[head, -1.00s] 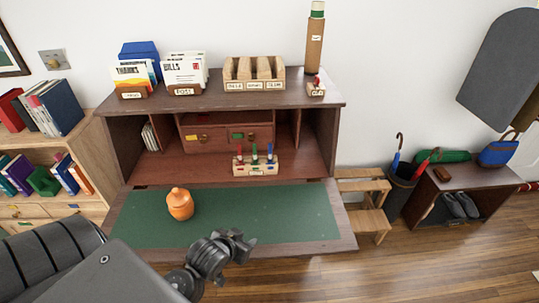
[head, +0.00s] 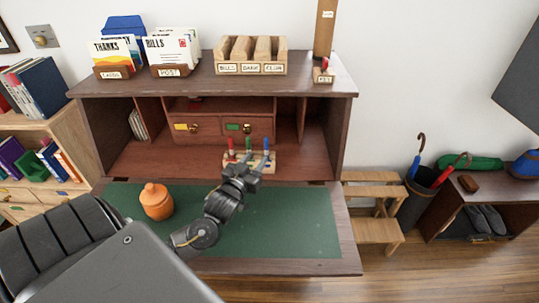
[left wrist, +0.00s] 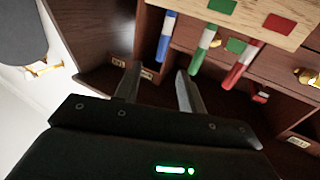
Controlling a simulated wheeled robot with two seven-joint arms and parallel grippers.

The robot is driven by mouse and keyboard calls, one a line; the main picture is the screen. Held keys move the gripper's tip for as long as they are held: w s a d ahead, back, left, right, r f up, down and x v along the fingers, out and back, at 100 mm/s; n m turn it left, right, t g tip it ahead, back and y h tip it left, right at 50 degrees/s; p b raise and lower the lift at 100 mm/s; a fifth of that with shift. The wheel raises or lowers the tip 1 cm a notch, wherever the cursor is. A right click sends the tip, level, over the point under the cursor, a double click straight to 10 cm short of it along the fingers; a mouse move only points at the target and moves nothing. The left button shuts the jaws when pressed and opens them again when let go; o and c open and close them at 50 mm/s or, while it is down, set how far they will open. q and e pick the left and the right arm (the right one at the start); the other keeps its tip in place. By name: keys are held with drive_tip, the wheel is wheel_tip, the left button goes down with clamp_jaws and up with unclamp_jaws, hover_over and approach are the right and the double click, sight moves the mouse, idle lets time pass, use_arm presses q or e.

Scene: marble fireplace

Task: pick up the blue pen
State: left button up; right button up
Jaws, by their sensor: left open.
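The blue pen (head: 266,148) stands upright at the right end of a small wooden holder (head: 270,166), beside a green pen (head: 248,144) and a red pen (head: 231,144). In the left wrist view, which is turned over, the blue pen (left wrist: 167,36) shows with its free end close to the gap between my fingertips. The green pen (left wrist: 203,50) and red pen (left wrist: 243,62) are to its right. My left gripper (head: 246,172) is open and empty, just in front of the holder, hiding part of it. It also shows in the wrist view (left wrist: 158,72). My right gripper is out of view.
The holder stands in a wooden desk with a green writing surface (head: 290,225). An orange jar (head: 156,203) sits on the left of it. The upper shelf and drawers (head: 222,130) are behind the pens. The right of the green surface is clear.

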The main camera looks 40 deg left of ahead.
sight(265, 147)
use_arm(q)
drive_tip(key=x, duration=0.3)
drive_tip(key=f+x, duration=0.1)
drive_tip(key=x, duration=0.2)
drive_tip(key=shift+w+a+f, duration=0.1)
drive_tip(key=shift+w+f, duration=0.15)
drive_tip(key=shift+w, duration=0.05)
drive_tip(key=shift+w+a+r, duration=0.15)
drive_tip(key=shift+w, duration=0.25)
drive_tip(key=x, duration=0.3)
drive_tip(key=shift+w+a+p, duration=0.15)
drive_tip(key=shift+w+p, duration=0.2)
drive_tip(key=shift+p, duration=0.05)
drive_tip(key=shift+w, duration=0.3)
drive_tip(key=shift+a, duration=0.1)
clamp_jaws()
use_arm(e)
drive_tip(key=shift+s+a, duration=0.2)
